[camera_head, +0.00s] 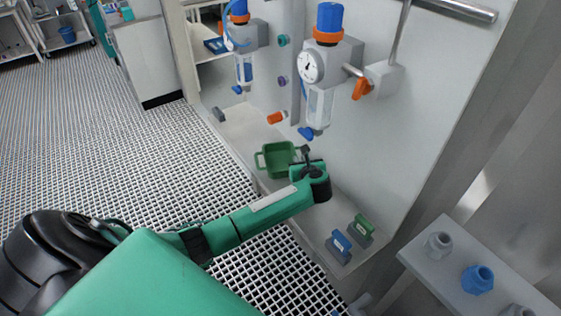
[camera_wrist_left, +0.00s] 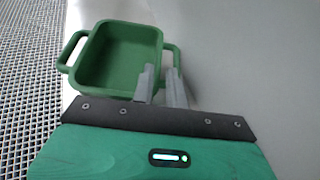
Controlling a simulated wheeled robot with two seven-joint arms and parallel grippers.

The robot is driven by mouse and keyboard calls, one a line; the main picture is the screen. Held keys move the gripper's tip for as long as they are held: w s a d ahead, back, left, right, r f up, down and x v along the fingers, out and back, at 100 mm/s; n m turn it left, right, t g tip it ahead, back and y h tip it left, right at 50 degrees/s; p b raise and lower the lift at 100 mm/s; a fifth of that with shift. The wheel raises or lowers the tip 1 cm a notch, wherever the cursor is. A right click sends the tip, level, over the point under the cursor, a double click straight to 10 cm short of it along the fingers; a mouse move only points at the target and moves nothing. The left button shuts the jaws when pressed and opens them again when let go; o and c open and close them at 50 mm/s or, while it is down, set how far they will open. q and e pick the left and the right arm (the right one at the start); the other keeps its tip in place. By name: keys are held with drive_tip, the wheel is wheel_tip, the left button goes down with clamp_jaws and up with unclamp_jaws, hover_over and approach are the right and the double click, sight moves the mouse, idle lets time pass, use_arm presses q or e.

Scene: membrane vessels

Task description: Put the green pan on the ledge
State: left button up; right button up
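The green pan (camera_head: 278,158) is a square, open, empty pan with a loop handle on opposite sides. In the head view it is level at the left edge of the white ledge (camera_head: 318,226). I cannot tell whether its base touches the ledge. My left gripper (camera_head: 304,154) is at the pan's right side. In the left wrist view its two grey fingers (camera_wrist_left: 162,78), a narrow gap apart, straddle the near right side of the pan (camera_wrist_left: 118,55) by the handle and look shut on it. The exact contact is hidden. My right gripper is not in view.
A blue block (camera_head: 339,246) and a green block (camera_head: 360,230) stand on the ledge to the right. A filter regulator with a gauge (camera_head: 311,67) and an orange knob (camera_head: 277,118) stick out above. Grating floor (camera_head: 150,160) lies left of the ledge.

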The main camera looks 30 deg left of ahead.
sight(280, 160)
use_arm(q)
drive_tip(key=shift+w+a, duration=0.3)
drive_tip(key=shift+a, duration=0.1)
drive_tip(key=x, duration=0.3)
drive_tip(key=shift+w+a+f+p, duration=0.2)
drive_tip(key=shift+a+f+p, duration=0.05)
drive_tip(key=shift+f+p, duration=0.15)
drive_tip(key=shift+a+f, duration=0.1)
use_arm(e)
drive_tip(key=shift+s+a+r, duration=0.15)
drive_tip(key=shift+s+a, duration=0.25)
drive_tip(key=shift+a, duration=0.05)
use_arm(q)
clamp_jaws()
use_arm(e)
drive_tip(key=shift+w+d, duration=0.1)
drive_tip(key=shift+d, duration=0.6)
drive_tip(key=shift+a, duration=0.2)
